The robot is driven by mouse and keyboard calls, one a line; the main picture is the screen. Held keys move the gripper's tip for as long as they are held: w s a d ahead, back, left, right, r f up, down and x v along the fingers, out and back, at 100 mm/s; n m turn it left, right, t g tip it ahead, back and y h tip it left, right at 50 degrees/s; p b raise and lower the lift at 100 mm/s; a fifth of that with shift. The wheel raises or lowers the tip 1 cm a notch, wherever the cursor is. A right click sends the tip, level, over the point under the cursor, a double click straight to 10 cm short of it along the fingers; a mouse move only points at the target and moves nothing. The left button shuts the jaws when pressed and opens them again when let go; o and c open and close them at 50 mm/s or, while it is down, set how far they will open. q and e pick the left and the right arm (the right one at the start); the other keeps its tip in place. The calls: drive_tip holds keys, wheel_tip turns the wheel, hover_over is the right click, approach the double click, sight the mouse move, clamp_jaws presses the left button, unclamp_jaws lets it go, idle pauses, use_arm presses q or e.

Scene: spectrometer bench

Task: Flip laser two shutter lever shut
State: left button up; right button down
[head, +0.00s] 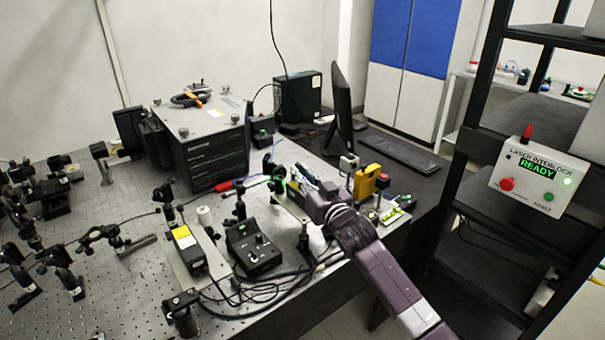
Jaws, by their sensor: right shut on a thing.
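My right arm reaches in from the lower right, and its right gripper (292,182) is over the bench, shut at a green-lit device. The device looks like a laser unit on a light plate (287,208), and the gripper and wrist cover most of it. The small part between the fingers is too small and hidden to make out, so I cannot tell the lever's position. Another laser-like black box with a yellow label (183,237) stands on a plate to the left, apart from the gripper. My left gripper is not in view.
A black control box (253,250) with knobs and loose cables stands left of my forearm. A large dark instrument (203,140) stands behind. A yellow device (367,183) is close right of the gripper. The interlock panel (533,178) on the right rack reads READY.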

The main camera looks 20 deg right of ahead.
drive_tip(key=shift+a+n, duration=0.2)
drive_tip(key=shift+n, duration=0.3)
drive_tip(key=c, duration=2)
unclamp_jaws()
drive_tip(key=shift+s, duration=0.1)
drive_tip(key=s, duration=0.4)
drive_tip(key=s+d, duration=0.1)
drive_tip(key=s, duration=0.3)
drive_tip(key=s+d, duration=0.1)
drive_tip(key=s, duration=0.2)
drive_tip(key=shift+s+f, duration=0.3)
drive_tip(key=shift+s, duration=0.1)
